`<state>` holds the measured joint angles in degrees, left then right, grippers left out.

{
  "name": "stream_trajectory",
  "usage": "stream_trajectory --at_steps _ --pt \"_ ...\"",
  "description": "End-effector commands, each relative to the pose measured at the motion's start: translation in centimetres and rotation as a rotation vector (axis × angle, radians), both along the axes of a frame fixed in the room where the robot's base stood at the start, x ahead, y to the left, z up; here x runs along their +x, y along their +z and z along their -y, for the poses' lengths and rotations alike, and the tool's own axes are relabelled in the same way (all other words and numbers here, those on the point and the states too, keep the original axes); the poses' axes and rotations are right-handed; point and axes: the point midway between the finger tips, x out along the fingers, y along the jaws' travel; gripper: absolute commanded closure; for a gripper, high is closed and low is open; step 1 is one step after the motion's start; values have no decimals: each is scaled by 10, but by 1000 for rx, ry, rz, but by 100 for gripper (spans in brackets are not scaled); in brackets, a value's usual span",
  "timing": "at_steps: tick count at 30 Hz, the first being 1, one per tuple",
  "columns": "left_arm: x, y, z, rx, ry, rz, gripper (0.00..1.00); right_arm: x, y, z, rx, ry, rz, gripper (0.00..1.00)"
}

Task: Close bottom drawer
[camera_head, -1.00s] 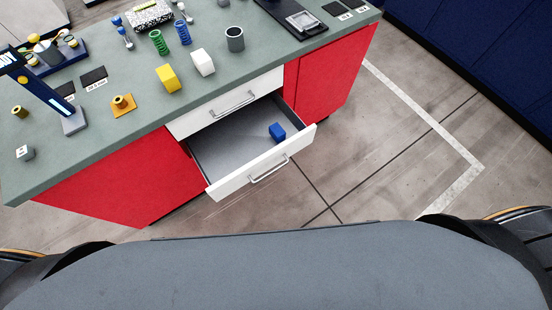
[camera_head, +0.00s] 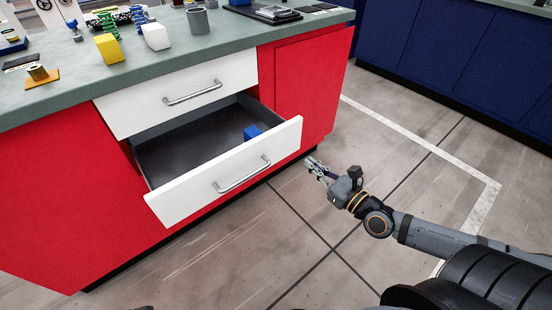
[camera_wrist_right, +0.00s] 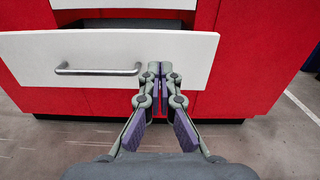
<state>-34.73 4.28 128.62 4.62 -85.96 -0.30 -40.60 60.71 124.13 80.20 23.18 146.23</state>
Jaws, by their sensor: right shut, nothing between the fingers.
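The bottom drawer (camera_head: 228,172) of the red cabinet stands pulled out, with a white front and a bar handle (camera_head: 242,175). A blue block (camera_head: 252,132) lies inside it, near the right end of the front. My right gripper (camera_head: 312,165) is shut and empty, just to the right of and in front of the drawer front's right end. In the right wrist view the shut fingertips (camera_wrist_right: 161,68) appear over the right part of the drawer front (camera_wrist_right: 110,60), right of the handle (camera_wrist_right: 98,70); I cannot tell whether they touch it. My left gripper is not in view.
The top drawer (camera_head: 185,92) above is shut. The grey-green worktop (camera_head: 225,38) carries a yellow block (camera_head: 109,48), a white block (camera_head: 155,36), a grey cup (camera_head: 197,20) and other items. Blue cabinets (camera_head: 440,60) stand at the back right. The floor in front is clear.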

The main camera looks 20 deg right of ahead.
Motion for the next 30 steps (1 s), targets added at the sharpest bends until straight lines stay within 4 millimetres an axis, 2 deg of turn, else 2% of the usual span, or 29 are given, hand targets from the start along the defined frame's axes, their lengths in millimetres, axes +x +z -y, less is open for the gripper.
stream_trajectory --at_steps 4,8,11,17,21,27,30 --pt "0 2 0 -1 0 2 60 1 2 -1 13 0 -1 100" --pt "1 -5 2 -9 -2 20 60 11 1 -2 13 -6 2 100" --pt "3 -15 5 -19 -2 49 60 25 2 -8 18 -4 7 100" --pt "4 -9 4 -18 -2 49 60 51 5 -17 19 -3 4 100" --pt "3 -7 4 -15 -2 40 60 75 6 -25 16 -3 5 100" --pt "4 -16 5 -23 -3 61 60 112 2 -37 11 -1 3 100" --pt "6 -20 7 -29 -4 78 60 124 1 -40 10 -1 1 100"
